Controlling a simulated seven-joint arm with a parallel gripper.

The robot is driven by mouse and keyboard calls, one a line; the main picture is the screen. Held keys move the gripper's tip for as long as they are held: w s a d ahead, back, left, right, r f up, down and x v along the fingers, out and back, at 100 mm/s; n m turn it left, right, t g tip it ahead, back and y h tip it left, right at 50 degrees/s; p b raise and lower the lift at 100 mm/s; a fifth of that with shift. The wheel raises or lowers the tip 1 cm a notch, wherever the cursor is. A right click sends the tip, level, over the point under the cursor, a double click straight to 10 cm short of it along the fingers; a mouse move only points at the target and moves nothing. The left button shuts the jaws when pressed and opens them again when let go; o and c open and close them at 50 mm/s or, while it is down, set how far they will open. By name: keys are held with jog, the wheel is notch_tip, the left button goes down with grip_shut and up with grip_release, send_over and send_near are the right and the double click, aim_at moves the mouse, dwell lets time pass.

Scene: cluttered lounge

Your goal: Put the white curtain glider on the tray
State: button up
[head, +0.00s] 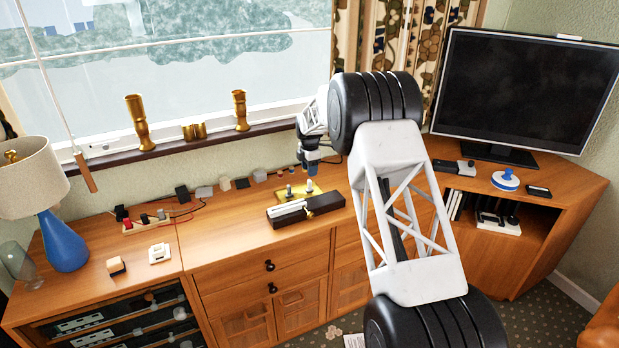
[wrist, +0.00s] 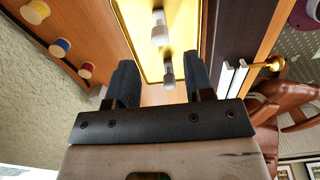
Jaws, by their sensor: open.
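The gold tray (head: 315,184) lies on the wooden cabinet top behind a dark case. Two small whitish upright pieces with knobbed ends stand within its outline; the right one (head: 309,186) and left one (head: 289,190) look alike, and I cannot tell which is the curtain glider. In the wrist view, the gold tray (wrist: 185,20) shows one whitish piece (wrist: 168,74) near its edge, between my finger lines, and another (wrist: 158,32) further in. My gripper (wrist: 161,85) is open, with no contact visible. In the head view my gripper (head: 311,168) hangs just behind the tray.
A dark open case (head: 325,203) with white strips lies in front of the tray. Several thread spools (wrist: 60,47) stand near the wall. Black and grey blocks (head: 204,191) and cables lie to the left. A lamp (head: 62,240) and a monitor (head: 520,90) flank the area.

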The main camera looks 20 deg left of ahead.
aim_at(309, 180)
jog(key=shift+r, duration=2.85)
jog(key=s+d+r+m, duration=0.4)
jog(key=s+d+r, duration=0.1)
jog(key=d+r, duration=0.45)
jog(key=s+d+r+m, duration=0.3)
jog(key=s+d+r, duration=0.2)
jog(key=d+r, duration=0.45)
jog(key=s+d+r+m+t, duration=0.1)
jog(key=s+d+r+m, duration=0.25)
jog(key=s+d, duration=0.5)
jog(key=s+d+r+m, duration=0.3)
jog(key=s+d+r, duration=0.1)
jog(key=s+d, duration=0.4)
jog(key=s+d+r+m+t, duration=0.1)
jog(key=s+d+m, duration=0.2)
jog(key=s+d, duration=0.5)
jog(key=s+d+m, duration=0.4)
jog(key=s+d, duration=0.1)
jog(key=s, duration=0.6)
jog(key=s+d+f+m, duration=0.2)
jog(key=s, duration=0.5)
jog(key=s+d+f+m, duration=0.2)
jog(key=s, duration=0.5)
jog(key=s+d+f+m, duration=0.2)
jog(key=s+f, duration=0.1)
jog(key=s, duration=0.5)
jog(key=shift+d+t, duration=0.25)
jog(key=shift+t, duration=0.05)
